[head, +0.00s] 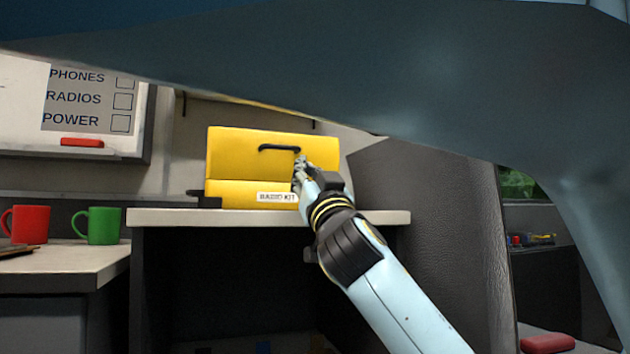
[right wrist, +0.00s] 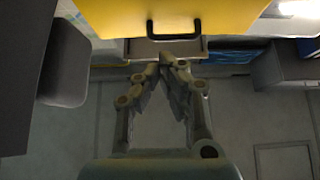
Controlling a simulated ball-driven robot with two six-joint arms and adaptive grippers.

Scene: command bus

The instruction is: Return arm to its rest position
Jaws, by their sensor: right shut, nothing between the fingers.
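My right arm (head: 392,300) reaches up from the lower right in the head view. Its gripper (head: 299,165) is in front of the yellow radio kit box (head: 232,157), just below the box's black handle (head: 280,148). In the right wrist view the gripper (right wrist: 168,58) is shut with its fingertips together and nothing between them. The yellow box (right wrist: 110,18) and its black handle (right wrist: 173,30) are ahead of the fingertips, and a gap shows between them and the handle. My left gripper is in neither view.
The box stands on a pale shelf (head: 165,217). A red mug (head: 30,224) and a green mug (head: 103,226) stand on the counter at left. A dark grey panel (head: 430,215) rises right of the arm. A large blue-grey shape covers the top of the head view.

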